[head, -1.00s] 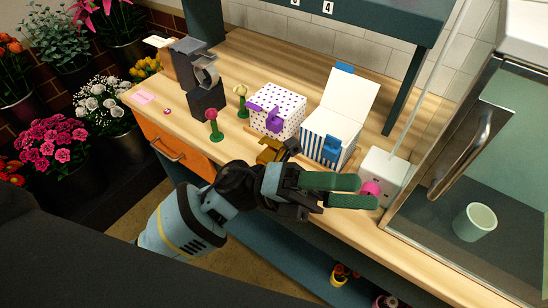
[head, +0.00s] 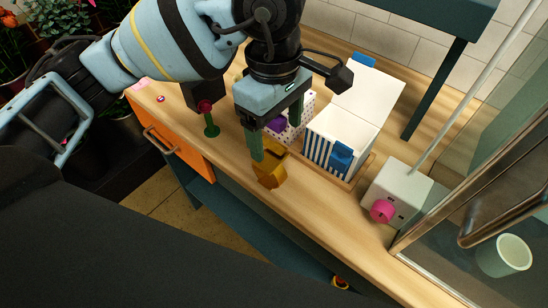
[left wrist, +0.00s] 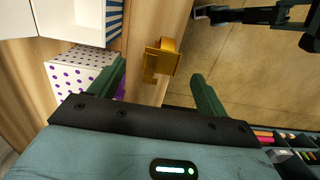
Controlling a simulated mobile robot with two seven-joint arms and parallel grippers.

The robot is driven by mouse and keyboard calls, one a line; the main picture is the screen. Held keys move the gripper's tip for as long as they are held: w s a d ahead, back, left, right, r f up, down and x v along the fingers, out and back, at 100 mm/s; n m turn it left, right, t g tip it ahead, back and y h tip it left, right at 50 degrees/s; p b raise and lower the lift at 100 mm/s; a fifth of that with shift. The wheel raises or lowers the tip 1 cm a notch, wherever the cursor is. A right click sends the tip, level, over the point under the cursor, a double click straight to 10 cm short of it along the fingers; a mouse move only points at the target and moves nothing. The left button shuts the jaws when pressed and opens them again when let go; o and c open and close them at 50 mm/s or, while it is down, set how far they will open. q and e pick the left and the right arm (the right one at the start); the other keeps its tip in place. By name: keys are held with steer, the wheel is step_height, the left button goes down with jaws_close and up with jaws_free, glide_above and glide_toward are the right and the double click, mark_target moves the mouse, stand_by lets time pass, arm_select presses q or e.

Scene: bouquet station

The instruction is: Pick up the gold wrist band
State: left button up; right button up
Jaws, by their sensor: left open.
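The gold wrist band (head: 270,172) sits at the front edge of the wooden bench, in front of the dotted box. In the left wrist view the gold band (left wrist: 161,60) lies between the two green fingers, a little beyond their tips. My left gripper (head: 276,142) points down just above and behind the band, open, with nothing between its fingers. In the left wrist view the gripper (left wrist: 158,72) has one finger on each side of the band, apart from it.
A purple-dotted white box (left wrist: 72,74) stands close to the left finger. A striped box (head: 330,140) with a raised lid is right of the band.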

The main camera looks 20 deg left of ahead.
mark_target(272, 157)
arm_select(q)
steer(key=shift+w+a+r+t+y, duration=0.35)
steer(key=shift+w+a, duration=0.1)
steer(key=shift+a, duration=0.1)
steer(key=shift+s+d+f+p, duration=0.1)
steer(key=shift+s+f, duration=0.1)
steer(key=shift+f, duration=1.1)
steer(key=shift+s+f+p, duration=0.15)
steer(key=shift+f, duration=1.15)
steer(key=shift+s+d+f+p, duration=0.1)
steer(key=shift+s+f, duration=0.1)
steer(key=shift+f, duration=1.1)
steer(key=c, duration=1)
steer(key=shift+r, duration=0.1)
